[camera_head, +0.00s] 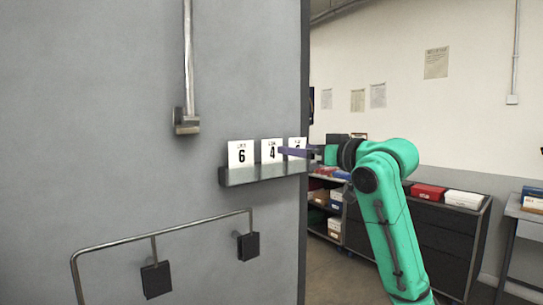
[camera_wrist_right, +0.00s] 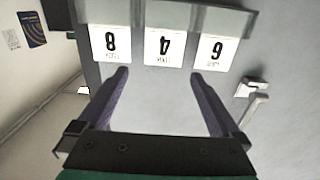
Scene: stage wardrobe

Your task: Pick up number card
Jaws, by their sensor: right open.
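Three white number cards stand side by side on a grey wall ledge (camera_head: 245,177). The 6 card (camera_head: 241,154) is leftmost and the 4 card (camera_head: 271,149) is in the middle. The third card (camera_head: 297,142) is partly hidden behind my right gripper (camera_head: 285,151). In the right wrist view the cards appear upside down: the 8 card (camera_wrist_right: 111,43) at left, the 4 card (camera_wrist_right: 163,47) in the middle, the 6 card (camera_wrist_right: 216,53) at right. My right gripper (camera_wrist_right: 159,73) is open and empty, its purple fingers spread on either side of the 4 card's direction. My left gripper is out of view.
A metal rail (camera_head: 160,236) is fixed to the grey wall below the ledge, and a vertical pipe (camera_head: 188,60) is above it. Behind my right arm stand dark cabinets (camera_head: 430,222) with boxes. Open floor lies right of the wall edge.

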